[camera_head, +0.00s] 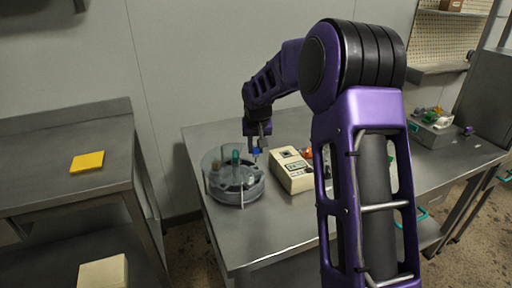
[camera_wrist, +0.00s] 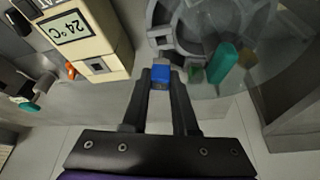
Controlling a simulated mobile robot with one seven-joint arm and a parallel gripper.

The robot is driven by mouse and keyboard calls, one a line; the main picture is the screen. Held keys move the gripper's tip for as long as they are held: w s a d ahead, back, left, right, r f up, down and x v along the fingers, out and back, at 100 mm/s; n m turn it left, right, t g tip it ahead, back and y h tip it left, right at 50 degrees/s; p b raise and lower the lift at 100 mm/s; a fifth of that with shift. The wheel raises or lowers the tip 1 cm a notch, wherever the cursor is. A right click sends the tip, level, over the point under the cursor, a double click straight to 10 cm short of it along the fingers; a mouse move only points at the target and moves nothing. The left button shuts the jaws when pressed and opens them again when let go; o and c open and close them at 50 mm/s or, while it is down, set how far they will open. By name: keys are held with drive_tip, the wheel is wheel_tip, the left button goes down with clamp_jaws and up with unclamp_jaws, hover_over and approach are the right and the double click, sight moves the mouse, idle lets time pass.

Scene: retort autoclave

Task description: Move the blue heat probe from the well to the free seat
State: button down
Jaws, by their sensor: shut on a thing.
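My gripper (camera_head: 257,140) is shut on the blue heat probe (camera_head: 255,152). In the wrist view the probe's blue head (camera_wrist: 160,76) sits between the fingertips; its lower part is hidden. The probe is beside the round grey rack (camera_wrist: 179,48) with a clear wall, near its right edge in the head view. A teal piece (camera_wrist: 222,62) stands in the rack. A beige instrument (camera_wrist: 112,40) reads 24 °C and has a dark square opening (camera_wrist: 97,66), which looks empty. I cannot tell which opening in the rack is the free seat.
The steel table (camera_head: 263,230) has bare room in front of the rack. An orange piece (camera_head: 307,153) is by the instrument. A grey box with coloured pieces (camera_head: 433,130) stands at the far right. A side bench at left holds a yellow pad (camera_head: 88,161).

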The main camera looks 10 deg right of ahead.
drive_tip(key=shift+f, duration=0.15)
idle(0.5)
drive_tip(key=shift+f+b, duration=0.65)
drive_tip(key=shift+f, duration=0.1)
drive_tip(key=shift+f, duration=0.35)
drive_tip(key=shift+f+b, duration=0.45)
drive_tip(key=shift+f, duration=0.1)
drive_tip(key=shift+f, duration=0.7)
idle(1.3)
drive_tip(key=c, duration=0.6)
unclamp_jaws()
drive_tip(key=shift+o, duration=0.2)
